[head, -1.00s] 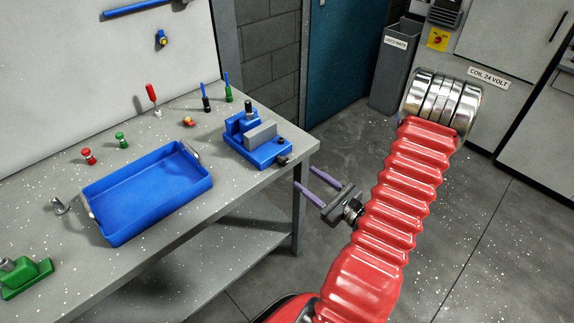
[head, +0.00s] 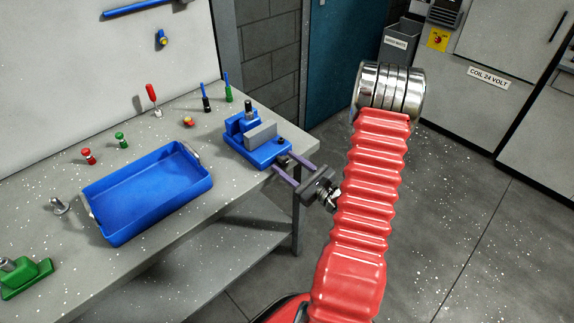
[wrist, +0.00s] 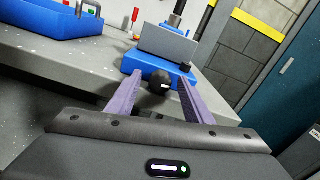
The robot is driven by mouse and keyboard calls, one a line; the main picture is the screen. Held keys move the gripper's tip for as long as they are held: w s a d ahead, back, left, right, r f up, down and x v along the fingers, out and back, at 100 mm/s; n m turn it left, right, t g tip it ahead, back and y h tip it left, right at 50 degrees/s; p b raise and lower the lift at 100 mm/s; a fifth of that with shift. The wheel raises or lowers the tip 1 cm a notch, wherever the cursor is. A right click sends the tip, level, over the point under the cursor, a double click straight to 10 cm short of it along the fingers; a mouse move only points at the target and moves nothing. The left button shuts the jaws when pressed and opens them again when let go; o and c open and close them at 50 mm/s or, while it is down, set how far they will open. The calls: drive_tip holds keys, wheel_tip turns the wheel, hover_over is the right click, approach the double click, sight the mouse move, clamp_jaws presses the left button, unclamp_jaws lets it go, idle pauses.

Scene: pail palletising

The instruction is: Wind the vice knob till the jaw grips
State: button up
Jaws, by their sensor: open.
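The blue vice (head: 258,143) sits at the right end of the grey bench, with a grey block (head: 260,133) at its jaw; I cannot tell whether the jaw touches it. The vice and block also show in the wrist view (wrist: 160,72). The dark vice knob (wrist: 158,82) points toward me at the vice's front. My gripper (head: 294,167) is open, its two purple fingers reaching toward the knob from the bench's right end. In the wrist view my fingers (wrist: 158,92) lie left and right of the knob, with gaps on both sides. In the head view the fingers partly hide the knob.
A blue tray (head: 150,190) stands on the bench left of the vice. Several small red, green and blue-handled items stand behind it. A green tool (head: 22,275) is at the near left. The floor right of the bench (head: 450,220) is clear.

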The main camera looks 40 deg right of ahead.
drive_tip(key=shift+c, duration=0.4)
drive_tip(key=c, duration=1)
drive_tip(key=shift+m, duration=0.3)
drive_tip(key=shift+m, duration=2.1)
drive_tip(key=o, duration=1.1)
